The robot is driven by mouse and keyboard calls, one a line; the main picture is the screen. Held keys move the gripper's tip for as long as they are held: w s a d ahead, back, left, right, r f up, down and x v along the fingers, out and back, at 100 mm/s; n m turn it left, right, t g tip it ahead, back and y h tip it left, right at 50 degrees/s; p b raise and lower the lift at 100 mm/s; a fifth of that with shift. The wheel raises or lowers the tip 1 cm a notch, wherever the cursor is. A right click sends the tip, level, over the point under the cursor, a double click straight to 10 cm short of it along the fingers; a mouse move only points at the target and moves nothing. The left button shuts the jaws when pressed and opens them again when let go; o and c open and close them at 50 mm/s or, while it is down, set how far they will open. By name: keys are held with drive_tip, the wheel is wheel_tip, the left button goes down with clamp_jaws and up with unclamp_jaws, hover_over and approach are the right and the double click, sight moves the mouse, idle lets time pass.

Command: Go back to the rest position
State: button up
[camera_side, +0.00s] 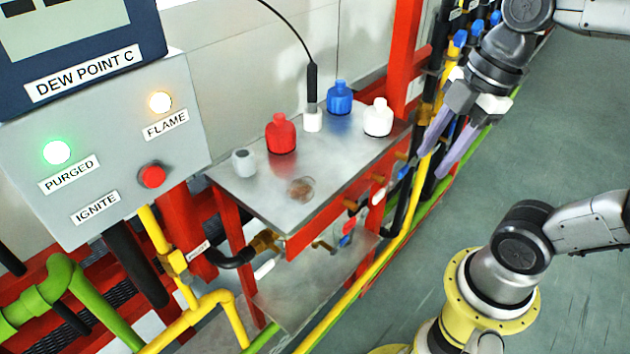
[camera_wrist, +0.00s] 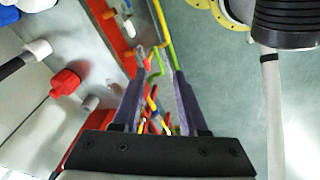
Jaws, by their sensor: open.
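My gripper (camera_side: 431,163) is at the upper right of the side view, to the right of the metal shelf and in front of the pipes. Its two pale purple fingers point down and to the left. They are apart with nothing held between them. In the wrist view the gripper (camera_wrist: 159,75) shows both fingers spread, with pipes and coloured valve handles visible beyond the gap. No marker for the rest position shows in either view.
The metal shelf (camera_side: 335,183) holds a red bottle (camera_side: 281,135), blue bottle (camera_side: 340,98), white bottle (camera_side: 378,118), small grey container (camera_side: 244,162) and a black probe (camera_side: 312,85) in a white holder. A yellow pipe (camera_side: 408,225) runs beside it. Green floor (camera_side: 570,130) lies clear right.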

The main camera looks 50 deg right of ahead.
drive_tip(key=m+t, duration=0.1)
drive_tip(key=m, duration=0.3)
drive_tip(key=d+f+m+t+h, duration=0.1)
drive_tip(key=m, duration=0.3)
drive_tip(key=d+f+m+t, duration=0.1)
drive_tip(key=m, duration=0.4)
drive_tip(key=shift+s+d+h, duration=0.1)
drive_tip(key=shift+s+h, duration=0.05)
drive_tip(key=shift+h, duration=0.25)
